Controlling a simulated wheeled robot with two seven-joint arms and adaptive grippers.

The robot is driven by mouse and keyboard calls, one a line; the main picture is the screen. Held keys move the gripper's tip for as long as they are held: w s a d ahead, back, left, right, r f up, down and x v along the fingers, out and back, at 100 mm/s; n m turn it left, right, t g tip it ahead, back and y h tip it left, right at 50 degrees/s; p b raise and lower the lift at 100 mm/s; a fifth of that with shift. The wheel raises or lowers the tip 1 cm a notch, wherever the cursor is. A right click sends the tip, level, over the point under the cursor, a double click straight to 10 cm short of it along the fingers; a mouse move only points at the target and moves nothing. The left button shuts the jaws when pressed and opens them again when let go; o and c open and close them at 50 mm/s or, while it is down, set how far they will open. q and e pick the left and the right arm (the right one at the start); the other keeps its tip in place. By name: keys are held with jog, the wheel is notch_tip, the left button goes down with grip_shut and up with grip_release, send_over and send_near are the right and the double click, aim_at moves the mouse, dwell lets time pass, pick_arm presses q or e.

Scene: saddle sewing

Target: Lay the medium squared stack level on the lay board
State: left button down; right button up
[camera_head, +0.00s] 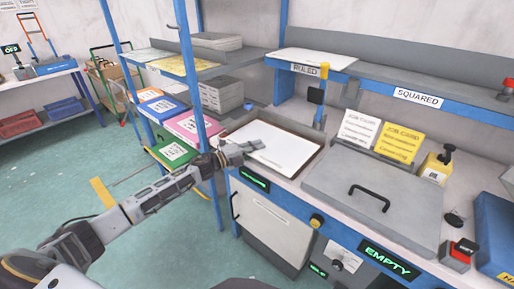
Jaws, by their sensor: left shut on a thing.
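A white squared stack (281,150) lies in a shallow tray-like board (309,131) with a raised dark rim, at the middle of the head view. I take this to be the lay board; no ruling on the sheets is readable. The stack looks about flat, but I cannot tell whether it touches the board all over. My left gripper (254,145) reaches in from the left over the tray's left rim and is shut at the stack's left edge. Its fingers hide that edge. My right gripper is not in view.
A grey lid with a black handle (369,197) lies right of the tray. Job cards (397,143) stand behind it. A blue post (188,70) rises close to my left arm. Shelves with coloured packs (194,127) stand at left. A SQUARED shelf (419,97) runs behind.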

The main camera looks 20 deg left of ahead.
pick_arm(q)
jog(key=shift+r, duration=0.1)
jog(key=c, duration=1.5)
grip_release()
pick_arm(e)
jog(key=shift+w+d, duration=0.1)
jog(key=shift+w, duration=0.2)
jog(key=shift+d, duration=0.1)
pick_arm(q)
jog(key=shift+s+a+f, duration=0.2)
jog(key=shift+s+a, duration=0.05)
jog(key=shift+s, duration=0.1)
jog(key=shift+v, duration=5.55)
jog(key=shift+r, duration=0.1)
